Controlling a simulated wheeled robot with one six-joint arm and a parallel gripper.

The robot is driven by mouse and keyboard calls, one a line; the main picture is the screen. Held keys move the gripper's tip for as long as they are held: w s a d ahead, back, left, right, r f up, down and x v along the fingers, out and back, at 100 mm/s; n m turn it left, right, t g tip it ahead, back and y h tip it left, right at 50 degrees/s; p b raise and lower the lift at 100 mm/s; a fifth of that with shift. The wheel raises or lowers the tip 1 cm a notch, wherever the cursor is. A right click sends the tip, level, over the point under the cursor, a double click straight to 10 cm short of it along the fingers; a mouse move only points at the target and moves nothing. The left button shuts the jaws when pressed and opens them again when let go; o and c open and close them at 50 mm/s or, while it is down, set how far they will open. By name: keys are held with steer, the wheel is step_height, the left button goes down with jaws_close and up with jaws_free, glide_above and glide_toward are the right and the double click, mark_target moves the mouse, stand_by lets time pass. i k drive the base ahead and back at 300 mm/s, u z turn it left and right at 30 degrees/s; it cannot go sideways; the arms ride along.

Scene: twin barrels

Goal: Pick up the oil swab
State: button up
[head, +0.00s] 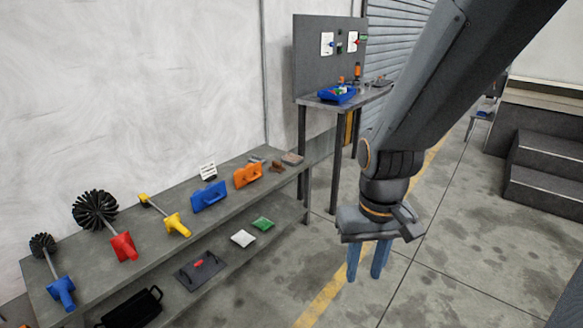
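Several long-handled tools lie on the top of a grey shelf bench (95,285) along the wall. One has a yellow grip (177,225) and a thin rod with a small yellow end; it looks most like the oil swab, though I cannot be sure. To its left lie a black round brush with a red grip (123,246) and a smaller black brush with a blue grip (62,291). My gripper (364,278) hangs over the floor right of the bench, blue fingers pointing down. The fingers are apart, with floor visible between them, and the gripper is empty.
Blue (208,196) and orange (247,175) blocks stand farther along the bench. Its lower shelf holds a black tray (132,310) and white and green pads. A taller table with a blue bin (337,95) stands behind. Steps (545,165) are at right.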

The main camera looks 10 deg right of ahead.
mark_target(277, 166)
steer(key=z, duration=0.7)
steer(key=i, duration=1.35)
steer(key=z, duration=0.4)
steer(key=i, duration=1.25)
steer(key=u, duration=1.25)
steer(key=i, duration=1)
steer(key=u, duration=0.8)
